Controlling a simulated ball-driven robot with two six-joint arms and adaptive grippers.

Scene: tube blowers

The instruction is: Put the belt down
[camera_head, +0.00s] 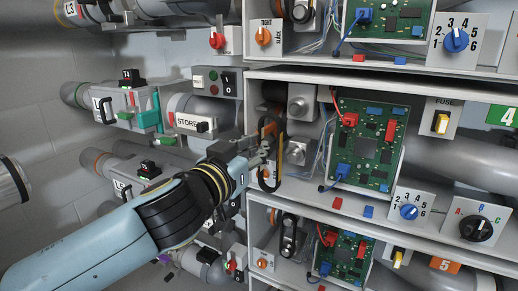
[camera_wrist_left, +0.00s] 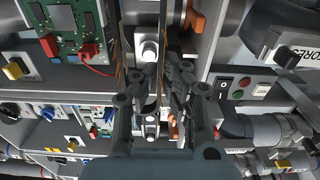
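The belt (camera_head: 279,158) is a narrow upright loop, dark with orange-yellow edges, at the left front of the middle shelf compartment. My left gripper (camera_head: 266,152) reaches in from the left, and its fingers close on the loop's near side. In the left wrist view the gripper (camera_wrist_left: 163,85) has its fingers close together, with a thin edge-on strip running between them. The belt hangs in front of two bare silver pulleys, an upper one (camera_head: 299,105) and a lower one (camera_head: 297,151). It appears apart from them. The right gripper does not show.
A green circuit board (camera_head: 365,142) stands right of the pulleys. The shelf divider (camera_head: 350,78) is above. The lower compartment holds another pulley pair (camera_head: 289,240) with a dark band. A STORE box (camera_head: 195,117) and pipes crowd the left side. A red and a blue block lie on the shelf edge.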

